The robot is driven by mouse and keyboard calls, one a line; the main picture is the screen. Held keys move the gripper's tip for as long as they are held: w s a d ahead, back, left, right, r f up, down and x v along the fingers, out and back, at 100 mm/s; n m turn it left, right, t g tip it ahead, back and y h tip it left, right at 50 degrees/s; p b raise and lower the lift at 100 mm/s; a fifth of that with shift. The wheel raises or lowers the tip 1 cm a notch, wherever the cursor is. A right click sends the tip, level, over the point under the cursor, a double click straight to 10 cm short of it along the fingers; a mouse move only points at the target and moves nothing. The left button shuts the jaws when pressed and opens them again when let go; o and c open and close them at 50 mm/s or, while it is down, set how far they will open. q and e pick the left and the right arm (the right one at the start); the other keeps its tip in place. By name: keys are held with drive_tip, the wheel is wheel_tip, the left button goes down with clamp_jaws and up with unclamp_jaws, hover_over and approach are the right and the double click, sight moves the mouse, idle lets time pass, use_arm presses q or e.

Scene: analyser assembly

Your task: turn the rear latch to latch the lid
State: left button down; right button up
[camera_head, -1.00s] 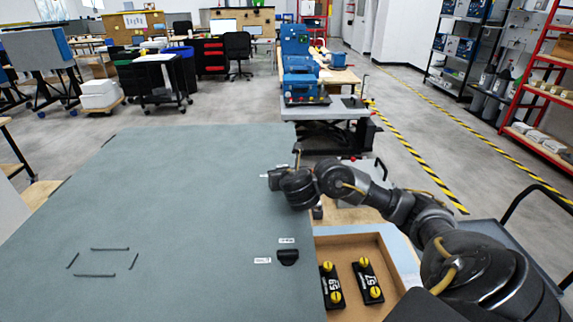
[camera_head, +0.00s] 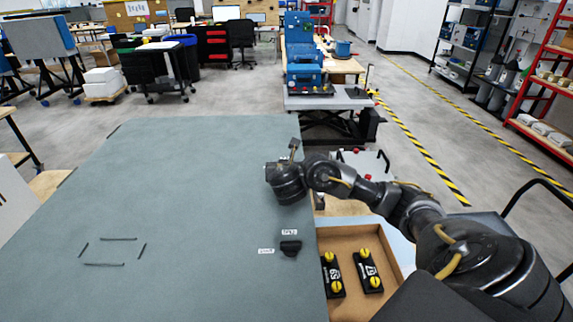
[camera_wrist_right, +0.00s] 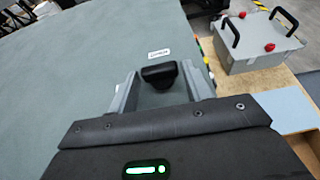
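The lid (camera_head: 190,200) is a large flat grey-green panel. In the right wrist view the rear latch (camera_wrist_right: 160,74) is a small black knob on the lid near its right edge, beside a white label. My right gripper (camera_wrist_right: 160,88) has its two grey fingers apart, one on each side of the knob. I cannot tell whether either finger touches it. In the head view my right gripper (camera_head: 285,182) is over the far right part of the lid, and the wrist hides the rear latch. A similar black front latch (camera_head: 290,248) sits nearer, beside white labels. My left gripper is out of view.
A wooden tray (camera_head: 392,240) right of the lid holds two black pieces with yellow knobs (camera_head: 368,271). A grey box with black handles (camera_wrist_right: 258,45) stands beyond the lid's right edge. The lid's top is largely clear, with dark line marks (camera_head: 118,239) at left.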

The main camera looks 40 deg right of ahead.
drive_tip(key=shift+o, duration=1.3)
drive_tip(key=shift+r, duration=0.15)
drive_tip(key=p+v, duration=0.2)
drive_tip(key=v, duration=0.7)
drive_tip(key=shift+s+a, duration=0.25)
drive_tip(key=shift+s+a+r, duration=0.2)
drive_tip(key=shift+s+a, duration=0.05)
drive_tip(key=shift+s, duration=0.15)
